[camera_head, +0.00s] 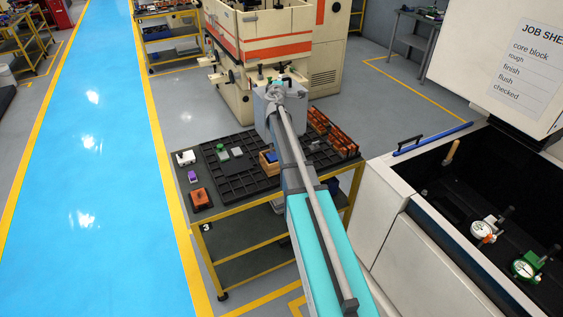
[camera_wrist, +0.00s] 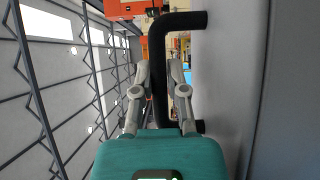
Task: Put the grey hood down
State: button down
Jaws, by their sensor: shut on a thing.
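The grey hood (camera_wrist: 223,75) shows in the wrist view as a large plain grey panel on the right side. A black bar handle (camera_wrist: 157,45) with bent ends stands off its face. My gripper (camera_wrist: 159,68) is shut on this handle, with one finger on each side of the bar. In the head view my arm reaches forward over the table.
A yellow-framed table (camera_head: 237,202) holds a black slotted tray, orange-brown blocks and small parts. A cream machine with orange stripes (camera_head: 262,42) stands behind it. An open dark bay (camera_head: 462,190) with dial gauges is at right, by a job sheet (camera_head: 529,62). The blue aisle (camera_head: 85,170) is clear.

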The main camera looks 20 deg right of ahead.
jog(key=shift+f+b, duration=1.15)
jog(key=shift+f, duration=0.5)
notch_tip(320, 180, down, 6)
jog(key=b, duration=0.6)
jog(key=shift+f, duration=0.25)
jog(key=shift+f+b, duration=1.75)
jog(key=shift+b, duration=0.25)
jog(key=shift+s+f+b, duration=0.1)
jog(key=shift+f+b, duration=0.45)
jog(key=shift+b, duration=0.05)
